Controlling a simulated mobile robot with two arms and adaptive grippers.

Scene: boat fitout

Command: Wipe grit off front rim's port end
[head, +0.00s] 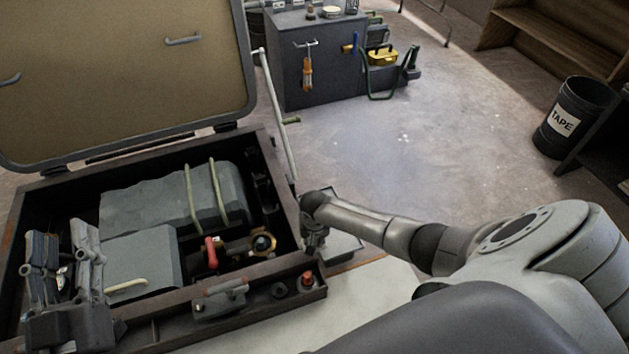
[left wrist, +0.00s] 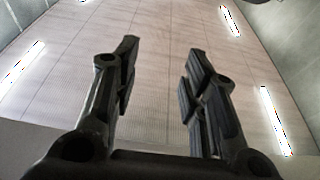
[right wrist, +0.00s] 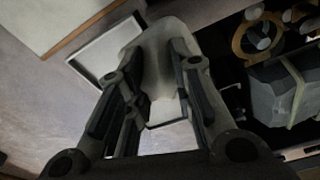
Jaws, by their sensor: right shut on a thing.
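The open locker's front rim (head: 160,322) runs along the near side of the dark box. Grit on it cannot be made out. My left gripper (head: 63,248) is open and empty above the rim's left end, fingers pointing up; its wrist view (left wrist: 158,65) shows only ceiling between the fingers. My right gripper (head: 316,238) is beside the box's right side, partly hidden by its arm. In the right wrist view its fingers (right wrist: 148,70) are shut on a pale grey cloth-like thing (right wrist: 158,35), over or beside a shallow white tray (right wrist: 105,50).
The raised lid (head: 110,70) stands behind the box. Inside are grey blocks (head: 145,205) and a brass valve (head: 262,243) with a red handle (head: 211,252). A latch (head: 220,300) and red knob (head: 307,280) sit at the front.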

